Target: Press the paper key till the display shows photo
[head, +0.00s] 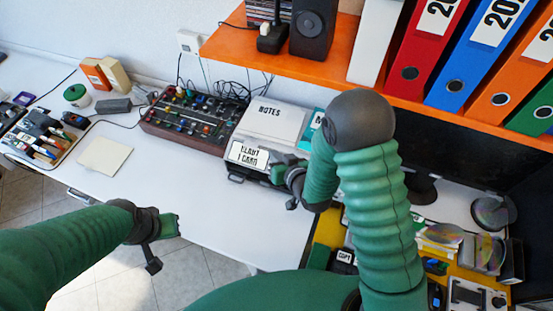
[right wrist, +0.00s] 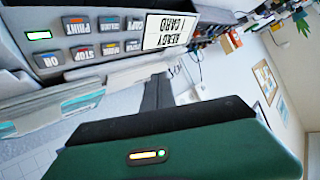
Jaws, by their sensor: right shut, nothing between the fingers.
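The grey printer (head: 268,128) stands at the back of the white desk, with NOTES written on its top. Its white display (head: 248,154) reads READY, 1 CARD; it shows upside down in the right wrist view (right wrist: 172,31). In that view the key panel (right wrist: 93,37) has keys marked ON, STOP and PRINT and several smaller-lettered ones. The paper key's label is too small to read for sure. My right gripper (head: 277,172) is shut and empty, close in front of the printer's panel. My left gripper (head: 168,226) hangs over the desk's front, apart from everything.
A mixer (head: 195,118) with cables stands left of the printer. An orange shelf (head: 240,48) with binders and a speaker (head: 313,30) overhangs behind. A yellow area with discs and devices lies at right. A notepad (head: 104,155) lies at left; the desk's middle is clear.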

